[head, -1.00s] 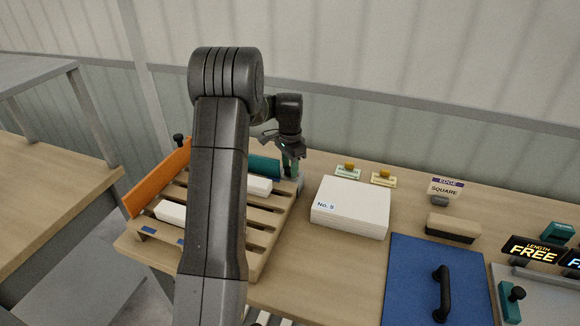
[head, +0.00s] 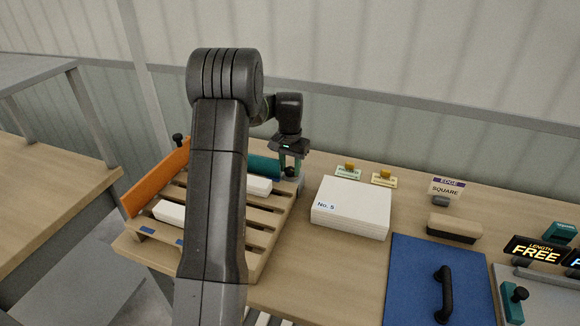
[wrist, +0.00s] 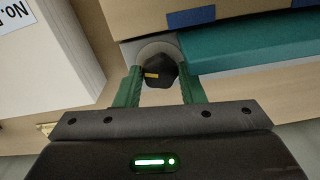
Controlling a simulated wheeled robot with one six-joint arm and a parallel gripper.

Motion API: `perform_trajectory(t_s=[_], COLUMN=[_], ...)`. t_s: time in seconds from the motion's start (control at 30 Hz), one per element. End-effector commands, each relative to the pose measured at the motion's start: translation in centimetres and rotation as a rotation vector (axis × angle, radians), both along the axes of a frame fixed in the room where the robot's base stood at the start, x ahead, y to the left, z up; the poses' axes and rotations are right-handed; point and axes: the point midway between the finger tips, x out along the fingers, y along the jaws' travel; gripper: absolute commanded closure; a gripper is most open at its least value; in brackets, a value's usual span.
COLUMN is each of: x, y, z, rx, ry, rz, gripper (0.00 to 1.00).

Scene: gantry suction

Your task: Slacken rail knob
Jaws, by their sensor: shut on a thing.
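The rail knob (wrist: 158,70) is a small black faceted knob with a yellow mark, sitting on a pale round base in the wrist view. My gripper (wrist: 160,88) has its two green fingers on either side of the knob, shut on it. In the head view my gripper (head: 290,168) points down at the back right corner of the pallet, with the dark knob between its fingers. The teal rail (wrist: 260,45) runs beside the knob; it also shows behind my arm in the head view (head: 264,166).
A white stack marked No. 5 (head: 350,207) stands close to the right of my gripper. The slatted pallet (head: 262,228) holds white blocks and an orange rail (head: 157,177). Small stamps, a blue panel (head: 420,288) and a FREE display (head: 536,252) lie further right.

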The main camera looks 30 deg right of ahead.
Motion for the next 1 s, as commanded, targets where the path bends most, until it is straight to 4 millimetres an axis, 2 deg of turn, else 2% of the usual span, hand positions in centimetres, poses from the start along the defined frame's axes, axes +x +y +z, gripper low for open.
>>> perform_trajectory(t_s=[0.37, 0.4, 0.5, 0.83, 1.0], x=[0.1, 0.1, 0.1, 0.0, 0.1], y=[0.0, 0.0, 0.0, 0.0, -0.1], z=[0.1, 0.1, 0.1, 0.2, 2.3], rx=[-0.002, -0.002, -0.001, -0.001, -0.003], ry=[-0.002, -0.002, -0.002, -0.002, -0.004], rz=[0.006, 0.006, 0.006, 0.005, 0.005], gripper=[0.87, 0.62, 0.43, 0.43, 0.43])
